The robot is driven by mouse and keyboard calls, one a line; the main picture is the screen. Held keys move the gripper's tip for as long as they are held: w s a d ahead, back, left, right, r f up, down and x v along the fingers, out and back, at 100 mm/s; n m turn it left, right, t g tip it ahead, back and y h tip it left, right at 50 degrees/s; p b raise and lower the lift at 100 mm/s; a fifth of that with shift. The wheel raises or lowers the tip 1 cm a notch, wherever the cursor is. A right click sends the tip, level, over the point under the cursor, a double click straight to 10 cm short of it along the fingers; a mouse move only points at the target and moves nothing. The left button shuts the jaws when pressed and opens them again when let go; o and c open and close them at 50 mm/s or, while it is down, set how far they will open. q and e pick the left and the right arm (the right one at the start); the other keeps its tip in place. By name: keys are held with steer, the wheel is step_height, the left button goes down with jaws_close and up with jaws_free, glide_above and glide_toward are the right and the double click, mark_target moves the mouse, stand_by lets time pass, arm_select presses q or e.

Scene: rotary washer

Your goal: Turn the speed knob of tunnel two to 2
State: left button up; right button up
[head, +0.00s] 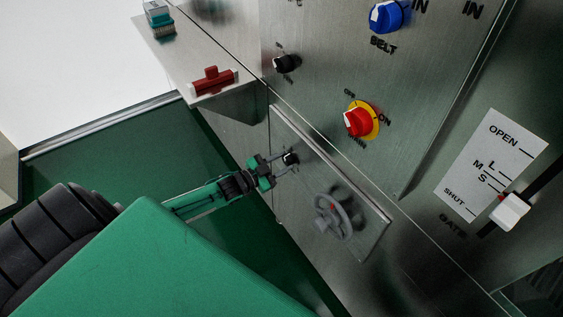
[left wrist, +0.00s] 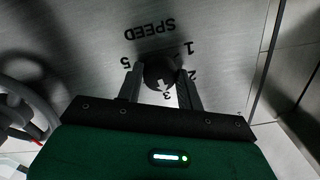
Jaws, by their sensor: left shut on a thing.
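A black speed knob (left wrist: 158,74) sits on the metal panel in the left wrist view, with the word SPEED above it, upside down. Numbers 1, 2, 3 and 5 are readable around it. Its white arrow points at about the 3. My left gripper (left wrist: 160,80) has one finger on each side of the knob and is shut on it. In the head view the left gripper (head: 283,163) reaches a small black knob (head: 291,158) on the lower panel. No tunnel number is readable. My right gripper is not in view.
A grey handwheel (head: 333,216) stands out from the panel close to the right of the left gripper. Above are another black knob (head: 287,63), a red knob on yellow (head: 358,122) and a blue knob (head: 386,16). A shelf (head: 190,62) holds a red-handled tool (head: 212,81) and a brush (head: 159,19).

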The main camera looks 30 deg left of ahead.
arm_select(q)
steer(key=n+p, duration=0.1)
steer(key=n, duration=0.1)
steer(key=shift+r+n, duration=0.1)
steer(key=shift+n, duration=0.2)
steer(key=n, duration=0.2)
steer(key=shift+n, duration=0.3)
steer(key=n, duration=0.2)
steer(key=shift+n+p, duration=0.3)
steer(key=shift+p, duration=0.05)
steer(key=shift+n, duration=1.2)
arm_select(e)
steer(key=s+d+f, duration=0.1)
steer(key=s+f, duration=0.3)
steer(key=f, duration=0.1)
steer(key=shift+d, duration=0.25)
arm_select(q)
steer(key=shift+n, duration=0.3)
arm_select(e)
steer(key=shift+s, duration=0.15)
arm_select(q)
steer(key=o, duration=1)
steer(key=shift+s, duration=0.15)
